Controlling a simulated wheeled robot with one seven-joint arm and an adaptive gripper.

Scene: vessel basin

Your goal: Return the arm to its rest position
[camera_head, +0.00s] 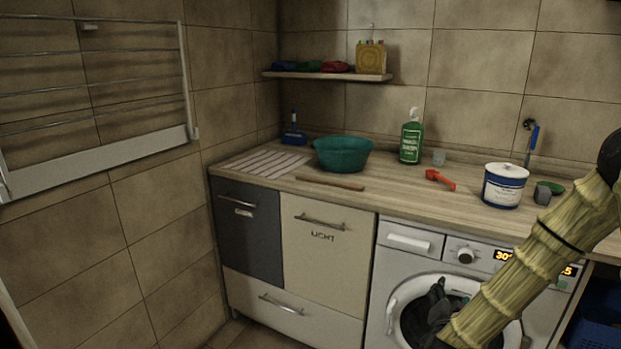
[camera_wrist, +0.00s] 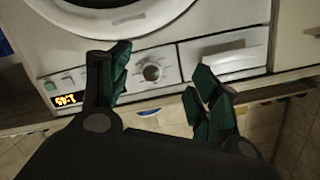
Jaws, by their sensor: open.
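My gripper (camera_wrist: 163,84) is open and empty in the wrist view. Its dark green fingertips stand well apart in front of the washing machine's control panel (camera_wrist: 165,68), which appears upside down. In the head view my arm slants from the right edge down across the front of the washing machine (camera_head: 408,262). A dark shape shows there at the round door beside the arm's lower end; I cannot tell how much of it is my gripper.
The wooden counter (camera_head: 400,197) carries a teal basin (camera_head: 342,155), green bottle (camera_head: 411,141), red tool (camera_head: 440,180) and blue-white tub (camera_head: 504,187). A shelf (camera_head: 328,76) and a drying rack (camera_head: 95,160) are on the walls. A blue crate (camera_head: 598,331) is low at right, near my arm.

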